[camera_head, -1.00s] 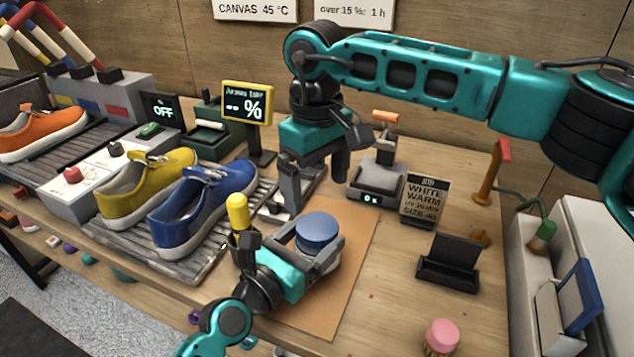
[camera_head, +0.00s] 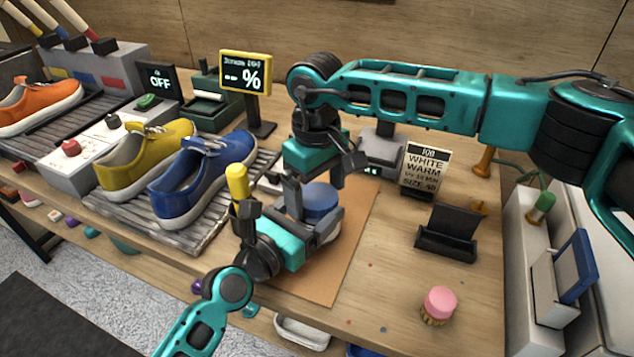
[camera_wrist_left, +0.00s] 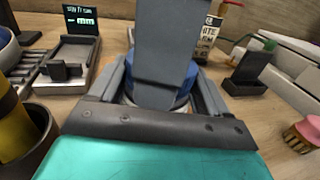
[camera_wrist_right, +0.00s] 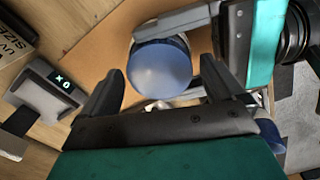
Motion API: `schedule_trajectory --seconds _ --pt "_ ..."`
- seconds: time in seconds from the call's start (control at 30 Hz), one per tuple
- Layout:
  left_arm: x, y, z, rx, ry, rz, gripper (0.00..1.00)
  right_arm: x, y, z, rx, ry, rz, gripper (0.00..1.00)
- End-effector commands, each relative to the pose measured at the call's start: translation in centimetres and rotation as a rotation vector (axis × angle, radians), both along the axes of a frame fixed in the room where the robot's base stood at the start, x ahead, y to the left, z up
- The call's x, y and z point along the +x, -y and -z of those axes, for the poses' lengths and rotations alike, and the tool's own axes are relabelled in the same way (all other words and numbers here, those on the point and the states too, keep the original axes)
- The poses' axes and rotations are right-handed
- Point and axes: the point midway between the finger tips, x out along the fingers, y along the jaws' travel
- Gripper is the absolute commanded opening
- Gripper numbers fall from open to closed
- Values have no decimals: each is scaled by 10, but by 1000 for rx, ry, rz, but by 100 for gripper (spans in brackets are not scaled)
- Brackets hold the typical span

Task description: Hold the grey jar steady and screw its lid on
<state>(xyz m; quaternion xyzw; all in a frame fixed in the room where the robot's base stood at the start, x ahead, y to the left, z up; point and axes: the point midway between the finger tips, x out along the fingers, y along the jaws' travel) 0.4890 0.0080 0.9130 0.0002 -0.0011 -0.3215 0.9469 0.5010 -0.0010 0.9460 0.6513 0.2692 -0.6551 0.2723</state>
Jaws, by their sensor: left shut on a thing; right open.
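A blue lid (camera_head: 321,199) sits on top of the grey jar; I cannot tell how tightly it sits. In the right wrist view the round lid (camera_wrist_right: 162,70) shows from above. The jar (camera_wrist_left: 128,101) is mostly hidden by the lid and fingers; a pale strip shows below the lid in the left wrist view. My left gripper (camera_head: 312,228) is shut around the jar, upright over the brown mat (camera_head: 345,240). My right gripper (camera_wrist_right: 160,75) is open above the lid, with the lid between its fingers in its wrist view and no visible contact.
A yellow-topped thing (camera_head: 237,185) in a dark holder stands close left of my left gripper. Blue (camera_head: 205,175) and yellow (camera_head: 145,160) sneakers stand on a slatted rack. A small scale (camera_head: 382,152), sign (camera_head: 424,168) and black stand (camera_head: 447,235) are behind and right. The front right table is clear around a pink-topped brush (camera_head: 439,305).

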Motion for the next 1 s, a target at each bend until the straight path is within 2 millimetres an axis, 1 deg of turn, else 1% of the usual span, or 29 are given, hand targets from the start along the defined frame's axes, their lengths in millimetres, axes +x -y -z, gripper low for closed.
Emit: schedule_trajectory --seconds 0.03,0.07,0.67,0.7,0.77,1.0 --pt "-2 1 7 4 -16 5 0 0 0 0 0 0 0 95" --pt "-2 1 7 4 -16 5 0 0 0 0 0 0 0 95" --pt "-2 1 7 4 -16 5 0 0 0 0 0 0 0 39" --pt "-2 1 7 4 -16 5 0 0 0 0 0 0 0 37" --pt "-2 1 7 4 -16 5 0 0 0 0 1 -1 13 37" --pt "-2 1 7 5 -15 5 0 0 0 0 -1 0 241 37"
